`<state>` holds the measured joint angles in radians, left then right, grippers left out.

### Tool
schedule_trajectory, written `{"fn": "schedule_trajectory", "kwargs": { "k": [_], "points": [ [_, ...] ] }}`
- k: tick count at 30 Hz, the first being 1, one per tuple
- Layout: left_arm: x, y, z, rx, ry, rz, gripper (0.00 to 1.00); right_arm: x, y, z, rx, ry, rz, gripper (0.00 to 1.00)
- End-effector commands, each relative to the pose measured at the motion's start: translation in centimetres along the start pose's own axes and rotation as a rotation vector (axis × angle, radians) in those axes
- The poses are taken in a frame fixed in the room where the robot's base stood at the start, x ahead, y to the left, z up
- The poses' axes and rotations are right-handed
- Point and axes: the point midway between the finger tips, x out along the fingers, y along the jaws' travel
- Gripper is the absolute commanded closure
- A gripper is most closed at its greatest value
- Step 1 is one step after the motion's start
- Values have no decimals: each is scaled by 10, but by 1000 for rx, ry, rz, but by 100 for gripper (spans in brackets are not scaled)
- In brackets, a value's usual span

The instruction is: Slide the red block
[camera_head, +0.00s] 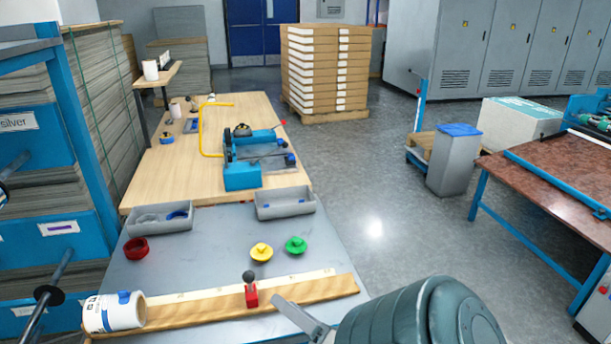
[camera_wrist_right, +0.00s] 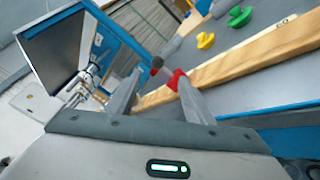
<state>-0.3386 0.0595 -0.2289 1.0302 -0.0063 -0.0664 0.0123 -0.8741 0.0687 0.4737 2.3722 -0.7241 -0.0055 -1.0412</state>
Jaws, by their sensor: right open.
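The red block (camera_head: 251,297) with a dark round knob (camera_head: 249,276) stands at a wooden rail (camera_head: 190,311) with a pale scale strip along the near edge of the grey worktop. My right gripper (camera_head: 285,310) is just to the right and nearer, its hand partly hidden by my dark arm. In the right wrist view my right gripper (camera_wrist_right: 161,77) is open. There the red block (camera_wrist_right: 176,79) shows around the tip of the right finger, with the knob (camera_wrist_right: 156,64) between the fingers. I cannot tell whether they touch. My left gripper is not in view.
A white roll (camera_head: 112,312) lies at the rail's left end. Two grey trays (camera_head: 285,204) stand behind. The worktop's middle is clear.

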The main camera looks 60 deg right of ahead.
Motion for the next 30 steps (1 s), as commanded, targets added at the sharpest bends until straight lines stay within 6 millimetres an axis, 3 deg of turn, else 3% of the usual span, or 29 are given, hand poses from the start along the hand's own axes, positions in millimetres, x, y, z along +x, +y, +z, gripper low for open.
{"fn": "schedule_trajectory", "kwargs": {
  "k": [3,10,30],
  "points": [
    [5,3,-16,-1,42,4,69,-19,-3,-1,1,-1,-4,52],
    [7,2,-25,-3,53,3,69,-39,-1,-1,1,0,-2,52],
    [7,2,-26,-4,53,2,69,-41,0,0,1,1,0,52]
  ]
}}
